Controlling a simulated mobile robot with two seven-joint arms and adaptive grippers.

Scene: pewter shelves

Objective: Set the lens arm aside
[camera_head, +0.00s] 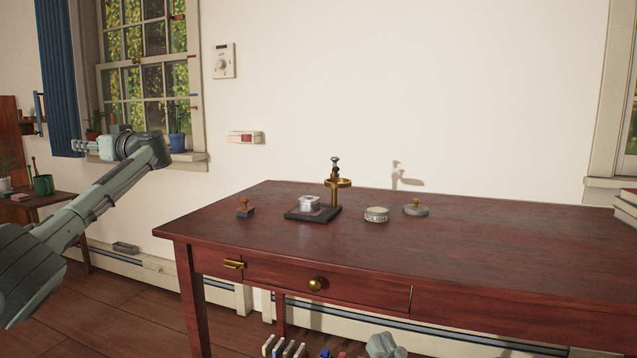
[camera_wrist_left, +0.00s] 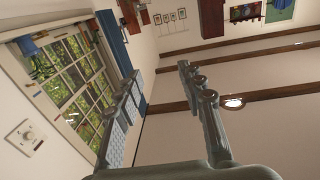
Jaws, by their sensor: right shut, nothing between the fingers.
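The lens arm (camera_head: 341,183), a brass ring on a short upright post, stands at the back of a dark square base (camera_head: 327,217) on the red-brown desk. A small pale silvery piece (camera_head: 310,202) sits on the base, left of the post. My left gripper (camera_head: 80,146) is raised at the far left, well away from the desk. Its fingers are spread and empty in the left wrist view (camera_wrist_left: 165,85). My right gripper (camera_head: 385,346) shows only as a grey part at the bottom edge, below the desk front; it is shut and empty.
Books (camera_head: 627,207) lie at the right edge. The desk's front and right middle are clear. A drawer knob (camera_head: 315,284) juts out in front.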

